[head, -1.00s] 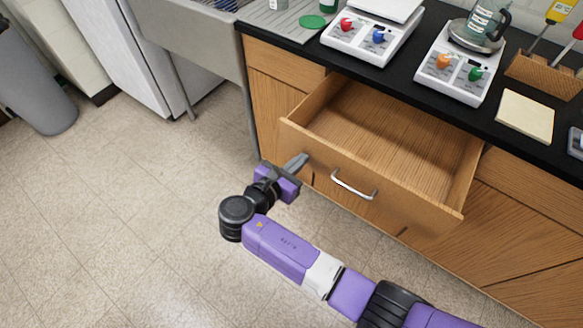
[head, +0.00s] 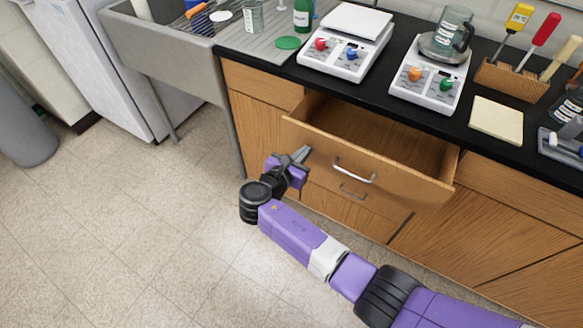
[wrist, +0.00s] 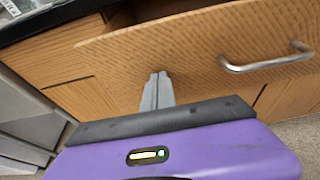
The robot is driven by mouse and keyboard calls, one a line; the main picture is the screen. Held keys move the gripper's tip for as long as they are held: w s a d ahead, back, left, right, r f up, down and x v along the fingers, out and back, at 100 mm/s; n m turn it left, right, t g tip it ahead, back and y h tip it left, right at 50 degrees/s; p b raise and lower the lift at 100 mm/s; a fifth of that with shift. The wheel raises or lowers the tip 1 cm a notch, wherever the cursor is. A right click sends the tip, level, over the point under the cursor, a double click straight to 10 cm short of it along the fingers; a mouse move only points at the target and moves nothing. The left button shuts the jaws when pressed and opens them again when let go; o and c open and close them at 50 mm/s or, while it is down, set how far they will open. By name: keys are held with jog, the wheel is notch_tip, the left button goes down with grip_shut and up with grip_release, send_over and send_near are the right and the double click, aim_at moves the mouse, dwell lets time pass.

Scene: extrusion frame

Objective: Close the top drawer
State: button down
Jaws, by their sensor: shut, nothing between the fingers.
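The top drawer (head: 370,163) is wooden with a silver bar handle (head: 354,171). It is pulled part way out from under the black counter, and its inside looks empty. My gripper (head: 302,154) is shut and empty, with its fingertips at the left part of the drawer front. In the wrist view, the shut fingers (wrist: 157,82) point at the drawer front (wrist: 190,48), left of the handle (wrist: 268,62). The fingertips look to be touching the front or very close to it.
A grey sink (head: 165,55) is at left.

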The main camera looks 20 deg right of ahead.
aim_at(310, 139)
jog(key=w+d+b, duration=0.1)
jog(key=w+d, duration=0.2)
jog(key=d, duration=0.1)
jog(key=w+d+b, duration=0.1)
jog(key=w+d, duration=0.2)
jog(key=d, duration=0.1)
jog(key=w+d+b, duration=0.1)
jog(key=w+d, duration=0.2)
jog(key=d, duration=0.2)
jog(key=shift+w+f+b, duration=0.1)
jog(key=shift+w+b, duration=0.2)
jog(key=shift+b, duration=0.1)
jog(key=shift+w+d, duration=0.15)
jog(key=shift+d, duration=0.15)
jog(key=shift+d+r, duration=0.15)
jog(key=shift+r, duration=0.1)
jog(key=shift+w+d, duration=0.1)
jog(key=shift+r, duration=0.1)
jog(key=shift+a, duration=0.25)
jog(key=p+v, duration=0.1)
jog(key=v, duration=0.3)
jog(key=f+p+v, duration=0.1)
jog(key=v, duration=0.4)
jog(key=f+v, duration=0.1)
jog(key=v, duration=0.4)
jog(key=shift+s+a+p, duration=0.25)
jog(key=shift+p, duration=0.15)
